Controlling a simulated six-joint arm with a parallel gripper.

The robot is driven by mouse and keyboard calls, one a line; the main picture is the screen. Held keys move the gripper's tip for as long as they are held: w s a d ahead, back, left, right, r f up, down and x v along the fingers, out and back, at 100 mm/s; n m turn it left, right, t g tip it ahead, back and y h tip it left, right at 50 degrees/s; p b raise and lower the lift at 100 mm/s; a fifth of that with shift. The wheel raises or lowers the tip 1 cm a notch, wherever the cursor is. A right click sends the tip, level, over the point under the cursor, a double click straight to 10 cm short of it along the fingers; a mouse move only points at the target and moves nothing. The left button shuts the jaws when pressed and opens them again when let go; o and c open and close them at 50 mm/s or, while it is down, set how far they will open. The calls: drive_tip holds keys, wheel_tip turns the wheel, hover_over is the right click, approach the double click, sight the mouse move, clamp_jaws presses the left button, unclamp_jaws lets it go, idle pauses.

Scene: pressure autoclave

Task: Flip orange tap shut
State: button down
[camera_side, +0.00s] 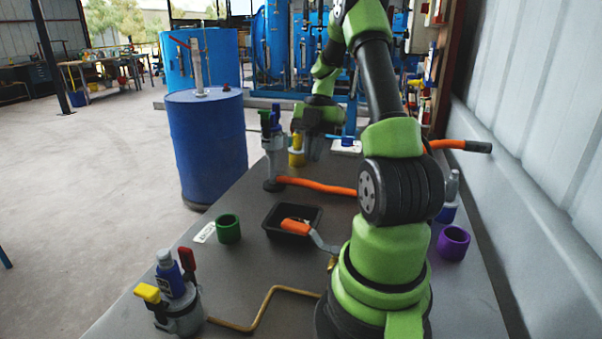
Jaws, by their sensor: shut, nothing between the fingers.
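The orange tap handle (296,227) is a short orange grip on a grey metal lever. The lever slants down right toward a brass fitting (333,262) beside my arm's base, which hides part of the valve. My gripper (314,152) is further back over the table, pointing down, shut and empty. It is well apart from the orange handle, beside a yellow-topped container.
An orange hose (318,186) crosses the table behind the tray (272,230). A valve body (274,158) stands at back left. A green cup (228,229), a purple cup (453,243), a yellow-and-red-handled valve (180,312) and a brass pipe (262,309) are around. A wall bounds the right.

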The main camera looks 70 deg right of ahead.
sight(290, 220)
drive_tip(key=w+a+f, duration=0.1)
drive_tip(key=a+f, duration=0.6)
drive_tip(key=f, duration=0.2)
drive_tip(key=shift+f, duration=0.2)
drive_tip(key=shift+w+a, duration=0.25)
drive_tip(key=shift+a, duration=0.3)
drive_tip(key=shift+w+a, duration=0.2)
drive_tip(key=shift+a, duration=0.35)
